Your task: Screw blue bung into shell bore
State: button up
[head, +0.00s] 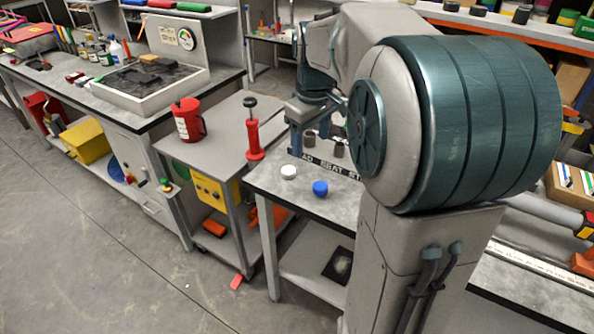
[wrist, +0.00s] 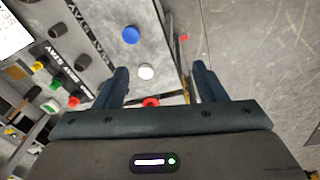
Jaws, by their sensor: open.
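The blue bung (head: 320,188) is a round blue piece on the grey table, near its front edge. It also shows in the wrist view (wrist: 131,34), beyond my fingertips. A similar white piece (head: 288,172) sits to its left; in the wrist view it appears between my fingers, farther down. Small dark grey cylinders (head: 309,138) stand behind the lettered strip; they show at left in the wrist view (wrist: 56,30). I cannot tell which thing is the shell, and no bore is clearly visible. My gripper (wrist: 161,70) is open and empty, above the table.
The lettered black strip (head: 325,165) runs along the table (head: 262,183). A trolley with a red can (head: 188,120) and a red upright tool (head: 253,138) stands close on the left. A workbench (head: 110,100) lies beyond it. Open floor (head: 90,220) is in front.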

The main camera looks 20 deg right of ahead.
jog(key=w+d+f+n+g+b, duration=0.15)
jog(key=w+d+f+b, duration=0.25)
jog(key=w+d+f, duration=0.4)
send_over(320, 185)
jog(key=shift+n, duration=0.35)
jog(key=f, duration=0.8)
jog(key=shift+s+f, duration=0.15)
jog(key=shift+s, duration=0.05)
jog(key=shift+w+f+p, duration=0.1)
jog(key=shift+f+p, duration=0.35)
jog(key=shift+f, duration=2.65)
jog(key=c, duration=1)
